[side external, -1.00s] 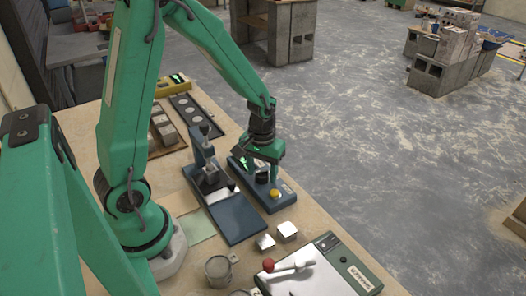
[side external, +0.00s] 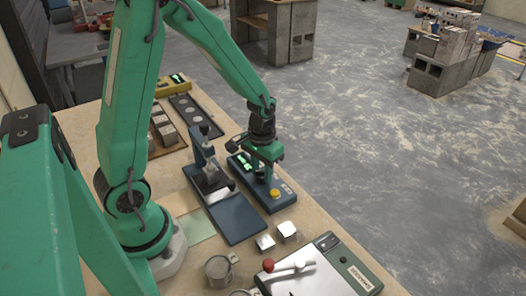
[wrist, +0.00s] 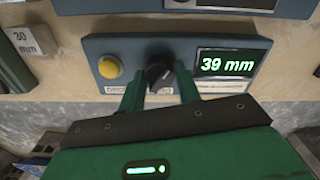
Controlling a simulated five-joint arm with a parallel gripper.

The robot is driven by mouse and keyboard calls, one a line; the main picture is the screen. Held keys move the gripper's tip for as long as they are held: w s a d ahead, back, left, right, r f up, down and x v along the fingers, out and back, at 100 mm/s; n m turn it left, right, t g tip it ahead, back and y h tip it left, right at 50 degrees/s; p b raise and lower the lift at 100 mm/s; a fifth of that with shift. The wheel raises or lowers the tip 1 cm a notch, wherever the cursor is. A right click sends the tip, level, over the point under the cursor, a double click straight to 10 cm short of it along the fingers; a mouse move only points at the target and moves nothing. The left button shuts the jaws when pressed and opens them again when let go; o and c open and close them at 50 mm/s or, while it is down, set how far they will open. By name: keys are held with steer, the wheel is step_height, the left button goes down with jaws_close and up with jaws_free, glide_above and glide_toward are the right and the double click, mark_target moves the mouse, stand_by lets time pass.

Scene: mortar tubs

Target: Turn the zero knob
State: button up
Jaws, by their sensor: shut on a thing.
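The blue gauge box (side external: 276,205) lies on the bench below my gripper, with a yellow button (side external: 275,193) at its near end. In the wrist view the box shows a lit display (wrist: 236,64) reading 39 mm and the yellow button (wrist: 109,67). A black knob (wrist: 158,69) sits between button and display. My gripper (wrist: 160,88) has its green fingers on both sides of this knob and is shut on it. In the side external view my gripper (side external: 265,175) points down onto the box. The knob's print below is partly hidden by the fingers.
A blue stand (side external: 233,215) is just left of the box. Two small shiny blocks (side external: 288,231) and a green-edged device with a red-ball lever (side external: 268,265) lie nearer the camera. A metal cup (side external: 218,269) stands by them. Open floor lies right of the bench edge.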

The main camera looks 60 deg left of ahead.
mark_target(262, 171)
steer(key=shift+m, duration=1.2)
steer(key=shift+r, duration=0.1)
steer(key=o, duration=1)
steer(key=shift+r, duration=0.1)
steer(key=shift+r, duration=3.8)
